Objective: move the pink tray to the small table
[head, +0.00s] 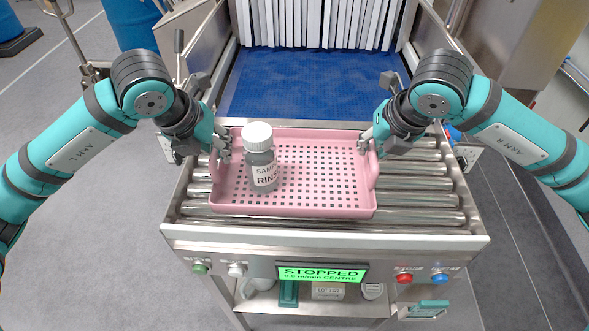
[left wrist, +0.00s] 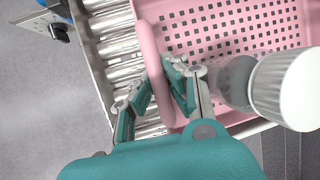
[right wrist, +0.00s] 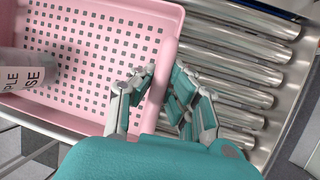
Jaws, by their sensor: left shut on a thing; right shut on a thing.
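The pink tray (head: 312,205) is perforated, with a raised rim and side handles, and lies on the metal rollers. A grey bottle with a white cap (head: 260,160), labelled with words like SAMPLE RINSE, stands upright in its left part. My left gripper (head: 222,148) is shut on the tray's left side; the left wrist view shows the fingers on both sides of the pink handle (left wrist: 153,62). My right gripper (head: 370,144) is shut on the tray's right side; the right wrist view shows its fingers at the rim (right wrist: 160,75). I cannot make out the small table.
Rollers (head: 425,180) lie bare right of the tray. Behind is a blue belt (head: 300,85) under a white strip curtain (head: 315,22). The front panel has buttons and a green display (head: 320,274) reading STOPPED. A shelf below holds several small items.

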